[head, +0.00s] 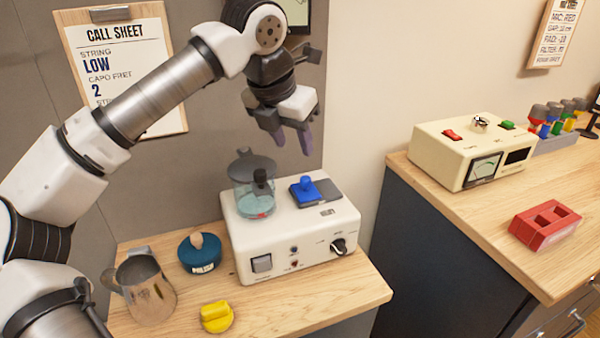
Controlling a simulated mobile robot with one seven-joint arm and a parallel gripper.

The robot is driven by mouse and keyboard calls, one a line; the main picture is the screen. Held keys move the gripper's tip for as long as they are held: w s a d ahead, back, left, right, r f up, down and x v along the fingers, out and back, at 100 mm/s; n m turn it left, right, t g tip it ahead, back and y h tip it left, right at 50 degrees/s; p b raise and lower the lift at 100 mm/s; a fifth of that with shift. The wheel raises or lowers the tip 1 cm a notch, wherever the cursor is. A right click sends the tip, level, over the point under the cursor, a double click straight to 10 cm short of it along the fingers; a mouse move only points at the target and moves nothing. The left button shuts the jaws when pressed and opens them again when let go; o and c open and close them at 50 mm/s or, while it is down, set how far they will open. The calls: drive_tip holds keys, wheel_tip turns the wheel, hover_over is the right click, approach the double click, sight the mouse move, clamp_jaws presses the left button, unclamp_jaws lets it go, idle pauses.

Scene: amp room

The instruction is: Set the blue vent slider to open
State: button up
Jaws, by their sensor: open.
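The blue vent slider (306,189) is a small blue block with a raised knob. It sits at the left part of a dark grey plate (328,190) on top of a cream machine (245,250). Which end of its travel means open cannot be read. My gripper (292,142) is above and slightly left of the slider, pointing down. It is open, with nothing between its fingers, and clear of the machine.
A glass jar with a dark lid (253,185) stands on the machine, left of the slider. A metal pitcher (146,289), a teal round object (200,252) and a yellow object (216,317) are on the wooden counter (345,298). A cream meter box (465,150) and red block (545,224) occupy the right counter.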

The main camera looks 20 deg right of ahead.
sight(306, 178)
drive_tip(key=p+x, duration=0.1)
drive_tip(key=x, duration=1)
drive_tip(key=shift+d, duration=0.1)
drive_tip(key=shift+r, duration=0.1)
clamp_jaws()
